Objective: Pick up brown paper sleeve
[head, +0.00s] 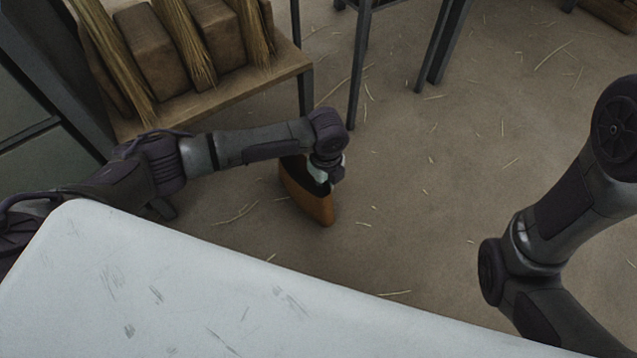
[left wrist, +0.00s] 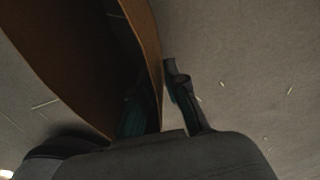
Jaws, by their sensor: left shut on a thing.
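The brown paper sleeve (head: 308,198) is an orange-brown, open-mouthed piece with a dark inside. In the head view it shows below my left gripper (head: 328,178), over the straw-strewn floor. In the left wrist view the sleeve (left wrist: 60,45) fills the upper left, and its right wall lies between the two fingers of my left gripper (left wrist: 158,105). One finger is inside the sleeve and the other outside. The gripper is shut on this wall. I cannot tell whether the sleeve touches the floor. Of my right arm only links show at the right; its gripper is out of view.
A wooden shelf (head: 215,98) with brown blocks (head: 157,52) and straw bundles (head: 190,45) stands at the upper left. Dark metal legs (head: 360,65) stand at the top middle. A pale, scuffed surface (head: 180,290) fills the lower left. The floor (head: 430,200) to the right is open.

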